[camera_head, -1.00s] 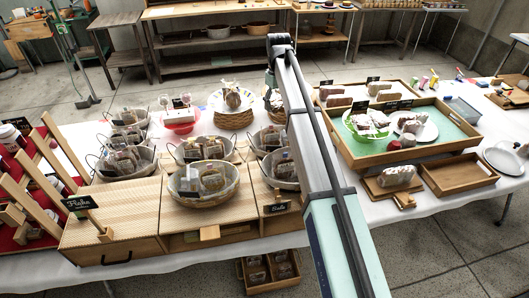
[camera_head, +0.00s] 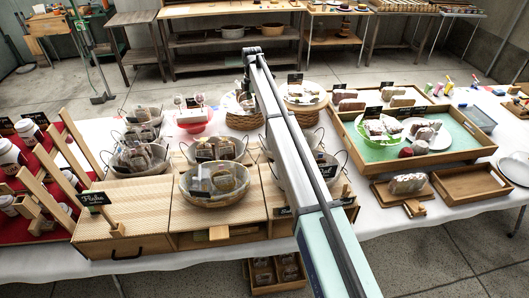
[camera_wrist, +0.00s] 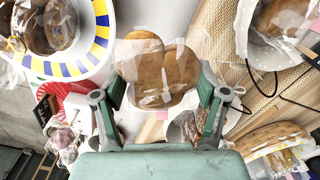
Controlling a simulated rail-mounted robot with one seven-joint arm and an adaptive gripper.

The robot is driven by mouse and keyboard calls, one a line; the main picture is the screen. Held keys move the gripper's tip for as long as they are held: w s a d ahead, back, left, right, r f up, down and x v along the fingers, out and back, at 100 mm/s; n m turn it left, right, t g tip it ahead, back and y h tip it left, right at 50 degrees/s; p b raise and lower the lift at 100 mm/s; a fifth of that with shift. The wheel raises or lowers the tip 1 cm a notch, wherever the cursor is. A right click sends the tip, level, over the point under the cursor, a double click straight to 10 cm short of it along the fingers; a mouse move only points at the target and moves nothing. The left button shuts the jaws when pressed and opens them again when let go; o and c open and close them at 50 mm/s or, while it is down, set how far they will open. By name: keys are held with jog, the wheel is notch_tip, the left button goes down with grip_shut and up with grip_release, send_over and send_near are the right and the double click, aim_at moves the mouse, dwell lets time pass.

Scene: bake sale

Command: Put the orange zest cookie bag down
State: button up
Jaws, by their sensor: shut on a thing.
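My gripper (camera_wrist: 160,92) is shut on a clear bag of round golden-brown cookies (camera_wrist: 155,70) in the wrist view, with one finger on each side. I take this as the orange zest cookie bag; no label can be read. The bag is held in front of the wrist camera, above a white surface. In the head view my arm hides the gripper and the bag. A plate with a blue and yellow rim (camera_wrist: 99,45) bears other bagged cookies at the upper left of the wrist view.
Baskets of bagged goods (camera_head: 214,206) stand on and around wooden display boxes. A plate on a wicker stand (camera_head: 303,107) is right of my arm. A green-lined tray (camera_head: 460,143) is at the right. In the wrist view a basket (camera_wrist: 252,128) lies at the lower right.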

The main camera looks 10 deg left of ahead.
notch_tip(320, 180, down, 20)
jog(key=p, duration=0.6)
jog(key=shift+r, duration=0.1)
jog(key=o, duration=0.8)
notch_tip(320, 180, up, 11)
jog(key=b, duration=0.4)
jog(key=shift+r+b, duration=0.3)
jog(key=shift+b, duration=0.05)
jog(key=shift+c, duration=1.2)
jog(key=shift+r, duration=0.25)
